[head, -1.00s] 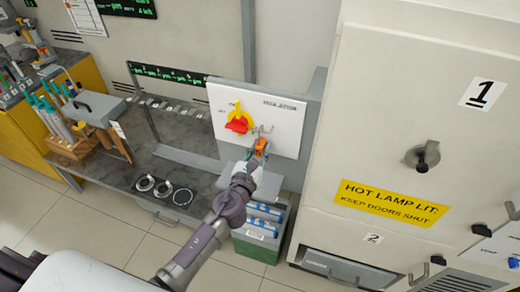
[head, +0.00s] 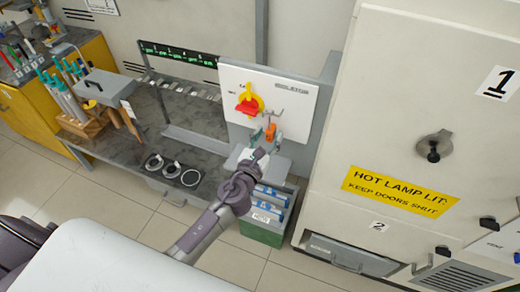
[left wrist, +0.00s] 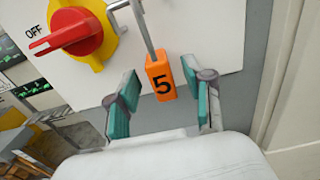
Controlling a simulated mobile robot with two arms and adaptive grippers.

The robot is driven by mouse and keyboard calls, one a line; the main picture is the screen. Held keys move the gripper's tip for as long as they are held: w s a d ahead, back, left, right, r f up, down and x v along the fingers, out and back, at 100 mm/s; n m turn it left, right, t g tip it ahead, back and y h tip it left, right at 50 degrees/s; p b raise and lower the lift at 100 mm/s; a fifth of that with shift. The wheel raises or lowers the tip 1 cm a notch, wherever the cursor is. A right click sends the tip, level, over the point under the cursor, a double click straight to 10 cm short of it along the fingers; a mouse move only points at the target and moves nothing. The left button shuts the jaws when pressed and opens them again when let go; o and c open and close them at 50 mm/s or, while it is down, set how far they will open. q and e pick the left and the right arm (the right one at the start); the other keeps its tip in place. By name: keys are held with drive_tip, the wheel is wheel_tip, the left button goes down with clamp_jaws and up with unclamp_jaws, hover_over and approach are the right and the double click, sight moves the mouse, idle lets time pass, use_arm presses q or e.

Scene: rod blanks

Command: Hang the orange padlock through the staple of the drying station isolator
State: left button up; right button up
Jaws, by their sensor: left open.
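The orange padlock (head: 270,131), marked 5 in the left wrist view (left wrist: 160,78), hangs upright below the metal staple (head: 273,113) on the white isolator panel (head: 301,107). My right gripper is out of view.
A green bin (head: 261,234) with blue items stands under the panel. The big pale cabinet (head: 400,110) rises close on the right. The dark bench (head: 195,150) with rings, a rack and tools extends left.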

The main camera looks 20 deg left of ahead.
use_arm(q)
drive_tip(key=s, duration=1)
drive_tip(key=shift+s+a, duration=0.25)
drive_tip(key=s+a+f+n+g+b, duration=0.1)
drive_tip(key=s+f+n+g, duration=0.3)
drive_tip(key=f, duration=0.8)
drive_tip(key=s+a+f+n+g+b, duration=0.15)
drive_tip(key=s+f+n, duration=0.25)
drive_tip(key=f+n, duration=0.55)
drive_tip(key=s+a+f+n+g+b, duration=0.1)
drive_tip(key=s+f+n+g, duration=0.25)
drive_tip(key=f, duration=1.15)
drive_tip(key=s+f+n+g, duration=0.2)
drive_tip(key=s+f+n, duration=0.3)
drive_tip(key=s, duration=0.4)
drive_tip(key=s+a+f+n+g+b, duration=0.1)
drive_tip(key=s+f+n+g, duration=0.2)
drive_tip(key=s+f+n, duration=0.3)
drive_tip(key=s+a+f+n+g+b, duration=0.1)
drive_tip(key=s+f+n+g, duration=0.2)
drive_tip(key=s, duration=0.9)
wheel_tip(320, 180, down, 4)
drive_tip(key=n, duration=0.3)
drive_tip(key=shift+s+a+f+y, duration=0.15)
drive_tip(key=shift+s+f+y, duration=0.1)
drive_tip(key=shift+y, duration=0.05)
